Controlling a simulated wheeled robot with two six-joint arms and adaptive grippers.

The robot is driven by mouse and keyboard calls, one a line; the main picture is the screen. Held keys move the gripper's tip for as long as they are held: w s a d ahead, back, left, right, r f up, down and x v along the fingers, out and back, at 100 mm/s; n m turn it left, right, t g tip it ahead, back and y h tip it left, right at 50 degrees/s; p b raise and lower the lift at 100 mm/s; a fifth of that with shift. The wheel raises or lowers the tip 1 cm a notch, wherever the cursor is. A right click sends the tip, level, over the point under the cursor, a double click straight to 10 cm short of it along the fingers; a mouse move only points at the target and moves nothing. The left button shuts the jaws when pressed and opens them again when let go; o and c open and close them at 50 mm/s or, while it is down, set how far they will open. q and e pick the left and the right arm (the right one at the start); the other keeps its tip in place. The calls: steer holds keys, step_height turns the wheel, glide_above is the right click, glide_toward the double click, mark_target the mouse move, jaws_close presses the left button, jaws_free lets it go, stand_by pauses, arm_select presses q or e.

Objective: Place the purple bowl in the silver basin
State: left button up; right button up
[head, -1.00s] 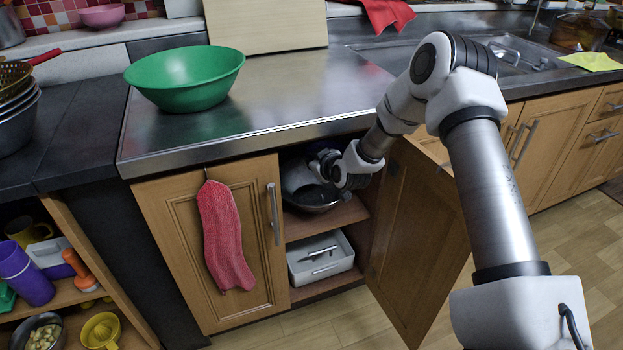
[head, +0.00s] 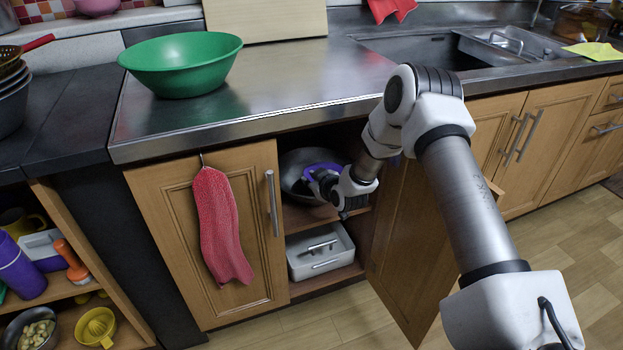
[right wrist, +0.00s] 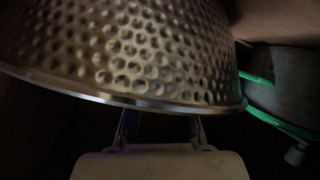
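My right gripper (head: 328,184) is inside the open cabinet under the counter. A purple curved band (head: 320,167) shows right at it; I cannot tell whether this is the purple bowl's rim. A grey metal basin (head: 295,172) stands on the upper shelf, partly hidden by my gripper. In the right wrist view a dimpled metal vessel (right wrist: 150,50), probably this basin, fills the top. My right gripper's fingers (right wrist: 160,128) stand apart just below its rim in that picture, with only darkness seen between them. My left gripper is out of view.
The cabinet door (head: 415,240) stands open at the right. A white box (head: 320,252) sits on the lower shelf. A green bowl (head: 180,68) is on the counter, and a red cloth (head: 218,225) hangs on the left door. A green-edged vessel (right wrist: 285,90) is beside the metal one.

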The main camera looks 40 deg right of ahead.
steer(key=shift+r, duration=0.2)
steer(key=shift+r+p, duration=0.3)
steer(key=shift+r, duration=0.05)
steer(key=f+p+v, duration=0.1)
steer(key=p+v, duration=0.3)
steer(key=v, duration=0.8)
steer(key=s+a+f+g+y, duration=0.2)
steer(key=s+a+f+g, duration=0.3)
steer(key=s+a+f, duration=0.55)
steer(key=s+a+f+m+g, duration=0.1)
steer(key=s+a+f+g, duration=0.1)
steer(key=s, duration=0.5)
steer(key=s+a+f+m+g, duration=0.1)
steer(key=s+a+f+g, duration=0.2)
steer(key=s, duration=0.4)
steer(key=s+a+f+g, duration=0.2)
steer(key=s, duration=0.5)
steer(key=shift+s+a+f+m+g, duration=0.15)
steer(key=shift+s+a+m+g, duration=0.15)
steer(key=shift+a+m+g, duration=0.1)
